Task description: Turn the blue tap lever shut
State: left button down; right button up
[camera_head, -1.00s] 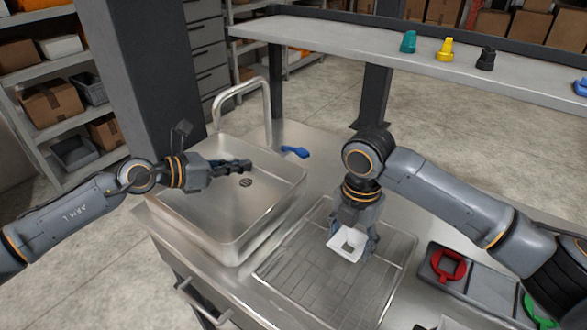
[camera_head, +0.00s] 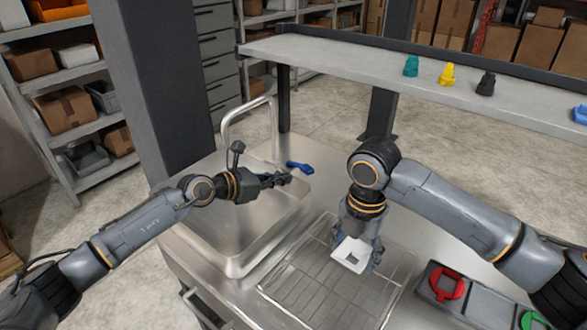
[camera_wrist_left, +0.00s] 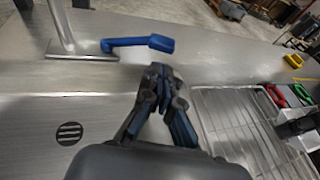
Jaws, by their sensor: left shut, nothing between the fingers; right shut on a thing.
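The blue tap lever (camera_head: 299,167) sticks out to the right of the base of the metal tap (camera_head: 272,125), behind the sink. In the left wrist view the lever (camera_wrist_left: 140,44) runs sideways from the tap base, ending in a wider paddle. My left gripper (camera_head: 285,178) is shut and empty over the sink's right rim, just in front of the lever and apart from it. In the left wrist view the fingertips (camera_wrist_left: 158,70) lie below the paddle end. My right gripper (camera_head: 357,248) is shut on a white square piece with a square hole (camera_head: 352,254), above the wire rack.
The sink (camera_head: 232,262) is at the left, the wire rack (camera_head: 300,292) to its right. A grey tray with a red ring piece (camera_head: 446,284) and a green piece (camera_head: 535,321) lies further right. A shelf (camera_head: 330,65) behind carries several small coloured parts.

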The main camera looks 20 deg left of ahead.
aim_at(306, 172)
pick_arm(q)
jog(key=shift+w+d+p, duration=0.2)
jog(key=shift+w+d, duration=0.4)
jog(key=shift+w, duration=0.2)
jog(key=shift+w+d+p, duration=0.2)
jog(key=shift+w+d, duration=0.35)
jog(key=shift+w, duration=0.2)
pick_arm(e)
jog(key=shift+r, duration=0.65)
pick_arm(q)
jog(key=shift+d, duration=0.1)
pick_arm(e)
jog(key=shift+r, duration=0.1)
pick_arm(q)
jog(key=shift+w+d+r+p, duration=0.15)
jog(key=shift+w+d+p, duration=0.05)
jog(key=shift+d+p, duration=0.15)
pick_arm(e)
jog(key=shift+r, duration=0.25)
pick_arm(q)
jog(key=shift+w+d+p, duration=0.3)
jog(key=shift+w+d, duration=0.3)
jog(key=shift+d, duration=0.2)
pick_arm(e)
jog(key=shift+r, duration=0.3)
pick_arm(q)
jog(key=shift+d, duration=0.1)
jog(key=shift+f, duration=0.25)
pick_arm(e)
jog(key=shift+f, duration=0.15)
